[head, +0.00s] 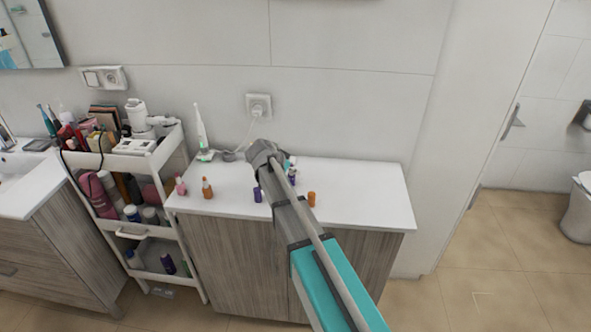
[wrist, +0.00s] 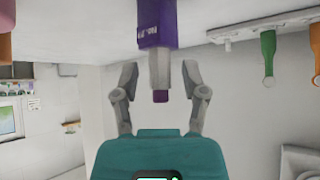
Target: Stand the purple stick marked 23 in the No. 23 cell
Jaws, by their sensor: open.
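In the wrist view a purple stick (wrist: 157,22) with a partly readable white "no." label hangs down from the top, its narrower grey and purple end between my gripper's fingers. My gripper (wrist: 160,72) is open, with a finger on each side and gaps to the stick. In the head view one purple stick (head: 258,194) stands on the white counter left of my arm. Another purple piece (head: 293,179) shows just right of the arm. I cannot tell which one the wrist view shows. My gripper is hidden behind my arm in the head view. The No. 23 cell cannot be made out.
A pink bottle (head: 180,186) and an orange-brown bottle (head: 207,188) stand on the counter's left, an orange piece (head: 311,199) right of the arm. A loaded cart (head: 140,235) stands left. The counter's right side (head: 370,195) is clear.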

